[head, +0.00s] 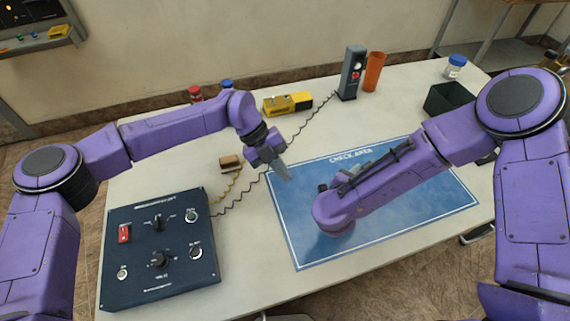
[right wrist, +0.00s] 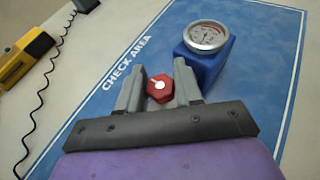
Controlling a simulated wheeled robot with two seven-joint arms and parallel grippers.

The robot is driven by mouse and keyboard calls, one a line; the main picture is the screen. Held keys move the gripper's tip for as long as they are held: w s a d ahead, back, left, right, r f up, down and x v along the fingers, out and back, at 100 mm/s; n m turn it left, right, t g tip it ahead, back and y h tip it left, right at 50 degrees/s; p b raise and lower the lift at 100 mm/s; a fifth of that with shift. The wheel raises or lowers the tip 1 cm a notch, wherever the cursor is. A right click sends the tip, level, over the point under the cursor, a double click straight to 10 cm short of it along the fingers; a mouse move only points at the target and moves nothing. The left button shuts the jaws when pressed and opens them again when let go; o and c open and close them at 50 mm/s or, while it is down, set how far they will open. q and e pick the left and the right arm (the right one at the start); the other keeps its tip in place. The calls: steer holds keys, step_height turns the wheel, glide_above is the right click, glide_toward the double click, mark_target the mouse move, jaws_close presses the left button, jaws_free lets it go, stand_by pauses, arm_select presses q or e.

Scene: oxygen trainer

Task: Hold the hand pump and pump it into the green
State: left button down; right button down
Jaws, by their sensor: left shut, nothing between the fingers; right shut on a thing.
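A blue block-shaped device with a round dial gauge (right wrist: 208,36) stands on the blue check-area mat in the right wrist view; I take it for the hand pump. The needle's zone is too small to read. My right gripper (right wrist: 156,70) is shut on a red knob (right wrist: 160,88) with a white mark, right beside the blue body. How the knob joins the body is hidden. In the head view my right arm covers this spot. My left gripper (head: 281,170) is shut and empty, above the mat's left edge.
A dark control box (head: 160,250) with knobs sits at the front left. A yellow device (head: 288,103), a grey upright unit (head: 352,72) and an orange cylinder (head: 373,70) stand at the back. A dark bin (head: 447,99) is at right. Coiled cords cross the table's middle.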

mark_target(325, 185)
arm_select(q)
steer(key=x, duration=0.6)
steer(key=d, duration=0.3)
steer(key=shift+w+d+r, duration=0.15)
steer(key=shift+w+d, duration=0.05)
steer(key=shift+d, duration=0.25)
steer(key=shift+d, duration=0.1)
steer(key=shift+w+d, duration=0.15)
steer(key=shift+d, duration=1.75)
steer(key=shift+a, duration=0.15)
steer(key=a, duration=0.4)
steer(key=shift+a, duration=0.15)
steer(key=v, duration=0.9)
steer(key=shift+r, duration=0.4)
